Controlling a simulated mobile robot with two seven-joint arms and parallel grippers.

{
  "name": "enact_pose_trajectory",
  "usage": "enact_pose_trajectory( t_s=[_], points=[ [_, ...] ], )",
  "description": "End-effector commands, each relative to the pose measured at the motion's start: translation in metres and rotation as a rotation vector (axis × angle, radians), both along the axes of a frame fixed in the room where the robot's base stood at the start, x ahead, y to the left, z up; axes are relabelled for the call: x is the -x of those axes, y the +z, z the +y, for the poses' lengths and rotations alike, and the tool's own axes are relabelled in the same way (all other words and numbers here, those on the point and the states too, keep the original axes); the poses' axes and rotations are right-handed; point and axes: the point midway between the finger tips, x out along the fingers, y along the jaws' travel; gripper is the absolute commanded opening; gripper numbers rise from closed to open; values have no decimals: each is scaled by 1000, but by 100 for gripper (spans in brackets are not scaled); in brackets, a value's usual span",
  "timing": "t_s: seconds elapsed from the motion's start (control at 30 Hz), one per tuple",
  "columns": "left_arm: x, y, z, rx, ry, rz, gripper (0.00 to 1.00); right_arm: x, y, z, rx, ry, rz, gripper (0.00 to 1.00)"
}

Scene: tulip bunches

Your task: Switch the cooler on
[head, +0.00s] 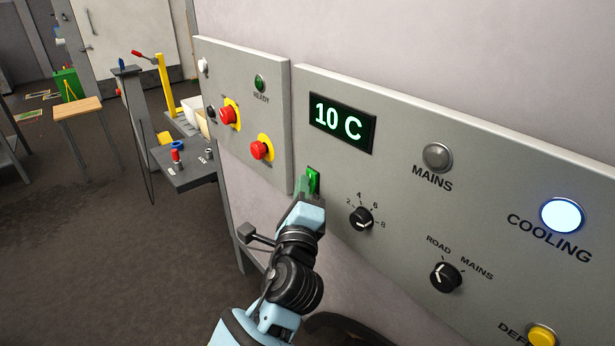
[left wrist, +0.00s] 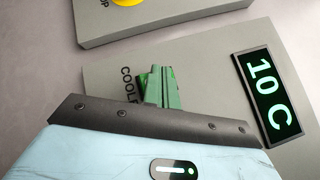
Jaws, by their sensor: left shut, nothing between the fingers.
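The cooler panel (head: 400,140) is a grey box on the wall. Its green rocker switch (head: 315,179) glows bright green at the panel's left edge. My left gripper (head: 306,188) is shut and empty, its green fingertips at the switch and partly covering it. Whether they touch it I cannot tell. In the left wrist view the fingers (left wrist: 165,88) lie over the switch area, beside partly hidden "COOLER" lettering. The display (head: 342,122) reads 10 C. The COOLING lamp (head: 561,216) is lit blue-white; the MAINS lamp (head: 437,156) is grey and unlit. My right gripper is out of view.
Below the display are a numbered knob (head: 361,219) and a ROAD/MAINS knob (head: 445,277). A yellow button (head: 542,335) sits at lower right. A separate panel (head: 240,70) with red buttons is close on the left. A grey bench (head: 190,175) stands beyond it.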

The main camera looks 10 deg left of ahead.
Motion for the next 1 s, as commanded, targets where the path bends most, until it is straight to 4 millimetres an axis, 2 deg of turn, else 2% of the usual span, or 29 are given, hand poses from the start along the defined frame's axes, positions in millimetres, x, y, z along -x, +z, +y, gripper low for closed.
enact_pose_trajectory(
  t_s=[1.0],
  points=[
    [13, -6, 11, 0, 0, -1, 0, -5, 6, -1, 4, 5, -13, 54]
  ],
)
